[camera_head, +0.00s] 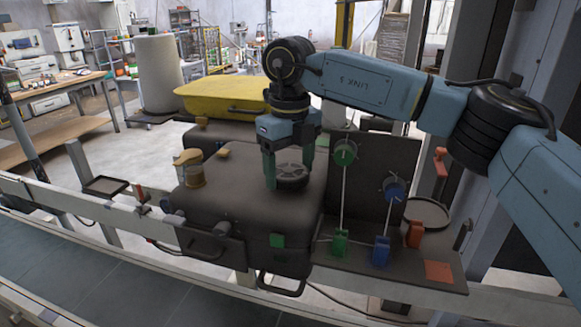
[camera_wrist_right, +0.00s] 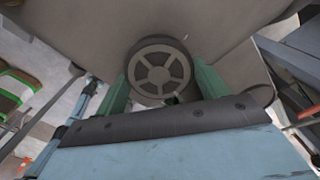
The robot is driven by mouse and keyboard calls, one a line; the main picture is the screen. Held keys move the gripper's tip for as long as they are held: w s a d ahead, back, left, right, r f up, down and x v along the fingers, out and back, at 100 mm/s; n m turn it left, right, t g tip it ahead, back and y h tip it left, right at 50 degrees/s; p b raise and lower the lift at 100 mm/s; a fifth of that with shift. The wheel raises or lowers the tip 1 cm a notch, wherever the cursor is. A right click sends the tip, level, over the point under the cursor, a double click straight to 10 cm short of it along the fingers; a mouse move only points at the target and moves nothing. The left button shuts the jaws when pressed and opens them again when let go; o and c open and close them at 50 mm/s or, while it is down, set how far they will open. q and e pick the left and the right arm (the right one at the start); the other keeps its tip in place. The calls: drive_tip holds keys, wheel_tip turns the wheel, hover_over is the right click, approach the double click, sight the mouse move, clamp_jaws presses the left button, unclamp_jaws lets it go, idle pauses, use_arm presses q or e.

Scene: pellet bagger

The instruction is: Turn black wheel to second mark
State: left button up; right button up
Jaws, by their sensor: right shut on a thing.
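The black wheel (camera_head: 292,178) lies flat on top of the dark grey machine housing (camera_head: 235,215). In the right wrist view the black wheel (camera_wrist_right: 158,72) shows its spokes and round rim. My right gripper (camera_head: 287,172) points down from above, with its green fingers on either side of the wheel. The same gripper (camera_wrist_right: 160,85) shows in the wrist view with one finger at each side of the rim, shut on it. I cannot make out any marks around the wheel. My left gripper is not in view.
A green dial (camera_head: 344,152) and a blue dial (camera_head: 394,190) stand on the panel right of the wheel, with rods down to green and blue clips. A brass-coloured fitting (camera_head: 189,168) stands on the housing's left. A yellow cover (camera_head: 222,97) lies behind. A pale rail runs in front.

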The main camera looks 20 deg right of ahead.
sight(289, 171)
drive_tip(key=shift+a+m, duration=0.1)
drive_tip(key=shift+m, duration=2.2)
drive_tip(key=o, duration=1)
wheel_tip(289, 171, up, 14)
drive_tip(key=shift+f, duration=0.25)
